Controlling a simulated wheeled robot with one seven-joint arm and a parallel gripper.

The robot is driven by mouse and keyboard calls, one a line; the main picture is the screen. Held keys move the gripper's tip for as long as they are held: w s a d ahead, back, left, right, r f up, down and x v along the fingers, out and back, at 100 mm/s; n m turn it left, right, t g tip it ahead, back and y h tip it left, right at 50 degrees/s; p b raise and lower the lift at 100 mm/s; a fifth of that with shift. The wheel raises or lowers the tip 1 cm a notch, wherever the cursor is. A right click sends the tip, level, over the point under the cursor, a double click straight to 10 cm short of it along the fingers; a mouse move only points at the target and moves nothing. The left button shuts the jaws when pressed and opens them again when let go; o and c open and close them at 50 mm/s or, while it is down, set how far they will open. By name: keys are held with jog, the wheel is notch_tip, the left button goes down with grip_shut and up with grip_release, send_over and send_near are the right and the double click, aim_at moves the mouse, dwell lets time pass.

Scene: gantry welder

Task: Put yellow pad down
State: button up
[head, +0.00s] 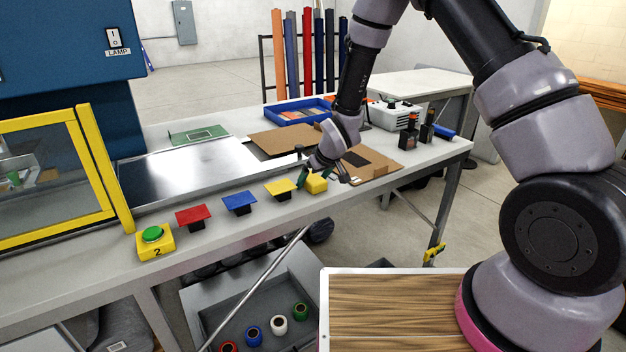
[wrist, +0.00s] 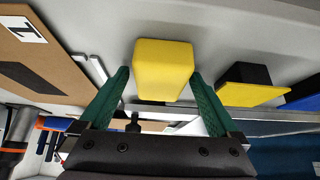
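A yellow pad (head: 281,188) sits tilted on a small black base near the table's front edge, at the right end of a row with a blue pad (head: 238,202) and a red pad (head: 192,216). The yellow pad also shows at the right of the wrist view (wrist: 250,95). Just right of it in the head view is a plain yellow block (head: 316,184). My gripper (head: 322,176) is at this block. In the wrist view my gripper's green fingers (wrist: 160,88) are apart, one on each side of the block (wrist: 163,68). I cannot tell whether they touch it.
A yellow box with a green button (head: 154,241) stands at the row's left end. Brown cardboard (head: 375,155) lies right of my gripper, with black-and-orange items (head: 408,135) beyond. A drawer with several coloured rings (head: 278,327) is open below the table (head: 90,285).

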jog(key=s+d+r+m+h, duration=0.15)
jog(key=s+d+r, duration=0.25)
jog(key=d+r, duration=0.45)
jog(key=s+d+r+m+t, duration=0.1)
jog(key=s+d+r+m, duration=0.3)
jog(key=r, duration=0.8)
jog(key=s+d+r, duration=0.3)
jog(key=d+r, duration=0.4)
jog(key=r, duration=0.3)
jog(key=s+d+r+m, duration=0.2)
jog(key=s+d+r, duration=0.1)
jog(key=s, duration=0.5)
jog(key=s+d+r+m, duration=0.3)
jog(key=s+r, duration=0.3)
jog(key=s, duration=0.2)
jog(key=shift+d+t, duration=0.4)
jog(key=shift+d, duration=0.35)
jog(key=shift+o, duration=0.2)
jog(key=shift+r+m, duration=0.1)
jog(key=shift+m, duration=0.15)
